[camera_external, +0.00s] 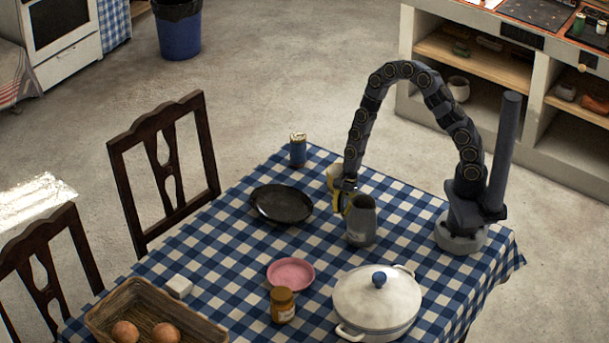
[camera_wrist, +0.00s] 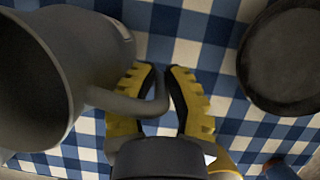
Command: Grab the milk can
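The milk can (camera_external: 361,222) is a dark grey metal jug with a side handle. It stands upright on the checked tablecloth, in front of the base of my arm. In the wrist view the can (camera_wrist: 105,50) fills the left side, its mouth toward the camera, and its handle (camera_wrist: 125,103) reaches right. My gripper (camera_wrist: 161,70) has two yellow fingers with dark pads, pointing down at the handle side of the can. The handle's outer part lies between the fingers in the picture. Whether the pads press on it cannot be made out. In the external view my gripper (camera_external: 342,208) is beside the can.
A black pan (camera_external: 281,204) lies left of the can; it also shows in the wrist view (camera_wrist: 285,60). A pink dish (camera_external: 291,274), a brown jar (camera_external: 283,305) and a white lidded pot (camera_external: 375,302) are nearer the camera.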

